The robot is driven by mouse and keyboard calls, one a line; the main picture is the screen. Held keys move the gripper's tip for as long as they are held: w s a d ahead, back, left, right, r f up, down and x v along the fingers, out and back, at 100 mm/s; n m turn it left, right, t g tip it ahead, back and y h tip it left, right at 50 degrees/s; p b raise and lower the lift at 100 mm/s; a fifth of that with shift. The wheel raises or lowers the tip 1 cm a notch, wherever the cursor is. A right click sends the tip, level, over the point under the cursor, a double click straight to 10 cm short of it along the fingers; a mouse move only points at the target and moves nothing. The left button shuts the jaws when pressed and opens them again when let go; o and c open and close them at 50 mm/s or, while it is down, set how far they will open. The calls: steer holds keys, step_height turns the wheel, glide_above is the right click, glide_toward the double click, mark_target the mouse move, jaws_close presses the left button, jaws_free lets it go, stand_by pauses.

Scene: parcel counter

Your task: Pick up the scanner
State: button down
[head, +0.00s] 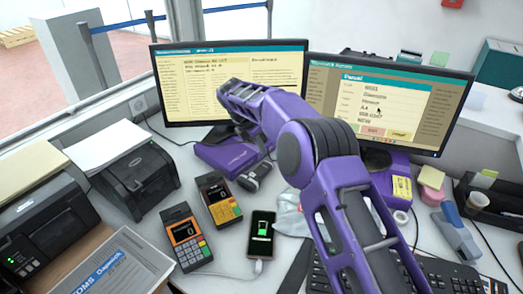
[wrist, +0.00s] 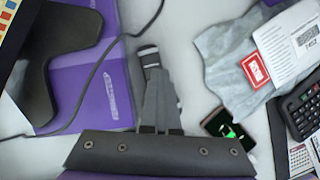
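The scanner (head: 255,177), a small dark handheld device with a pale band, lies on the counter in front of the left monitor. In the wrist view its end (wrist: 149,58) shows just beyond my fingertips; the fingers hide the rest. My gripper (wrist: 157,84) points down over it, its two grey fingers close together at the middle of the palm. They look shut, with nothing seen between them. I cannot tell the gap from fingertips to scanner.
Two card terminals (head: 185,240) (head: 219,201) and a charging phone (head: 260,234) lie nearby. A grey bag (wrist: 235,72) with a label is to the right. A purple base (wrist: 95,95) and a black cable lie left. Monitors (head: 228,85) (head: 385,105) stand behind.

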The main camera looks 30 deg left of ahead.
steer(key=c, duration=1.5)
jaws_free()
steer(key=shift+c, duration=0.2)
steer(key=o, duration=1.2)
steer(key=shift+r, duration=0.15)
